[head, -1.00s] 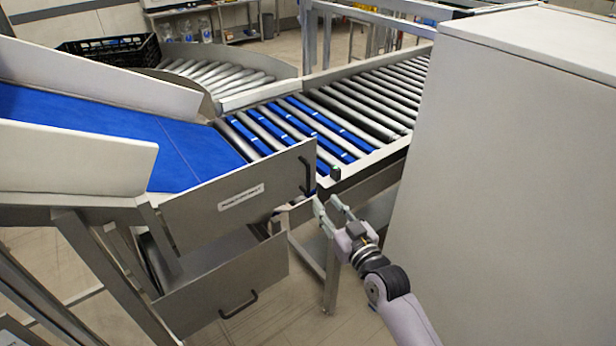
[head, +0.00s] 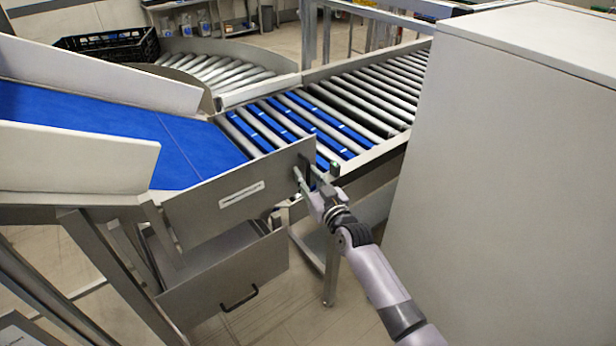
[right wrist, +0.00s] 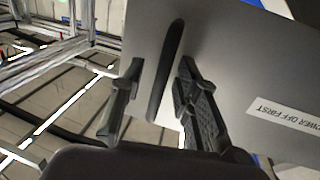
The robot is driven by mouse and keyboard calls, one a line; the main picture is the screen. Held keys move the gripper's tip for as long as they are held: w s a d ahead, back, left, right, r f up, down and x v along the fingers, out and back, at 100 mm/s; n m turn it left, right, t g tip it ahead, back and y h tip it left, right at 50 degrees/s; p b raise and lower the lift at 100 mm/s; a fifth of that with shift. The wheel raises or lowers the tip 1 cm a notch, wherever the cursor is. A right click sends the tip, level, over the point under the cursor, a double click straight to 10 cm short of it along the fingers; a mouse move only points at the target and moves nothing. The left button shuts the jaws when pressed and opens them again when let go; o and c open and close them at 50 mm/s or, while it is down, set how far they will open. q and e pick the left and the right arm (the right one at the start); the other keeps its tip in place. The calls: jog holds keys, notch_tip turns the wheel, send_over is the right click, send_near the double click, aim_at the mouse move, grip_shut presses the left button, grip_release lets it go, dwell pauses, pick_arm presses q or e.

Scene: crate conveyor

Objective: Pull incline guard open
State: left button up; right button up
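The incline guard (head: 215,205) is a grey metal panel with a white label along the side of the blue incline belt (head: 90,130). Its black handle (head: 306,166) is at the panel's right end, partly covered by my gripper in the head view. My right gripper (head: 308,178) is at this handle with its fingers apart. In the right wrist view the handle (right wrist: 167,70) stands between the two open fingers of the gripper (right wrist: 160,82), with a gap to each side. The guard (right wrist: 240,65) fills the right of that view. My left gripper is not in view.
A lower grey panel (head: 215,285) with its own black handle (head: 240,298) is below the guard. A large grey cabinet (head: 500,180) stands close on the right. The roller conveyor (head: 350,105) lies behind. Floor (head: 300,315) shows between the lower panel and the cabinet.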

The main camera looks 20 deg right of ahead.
grip_shut()
dwell(0.7)
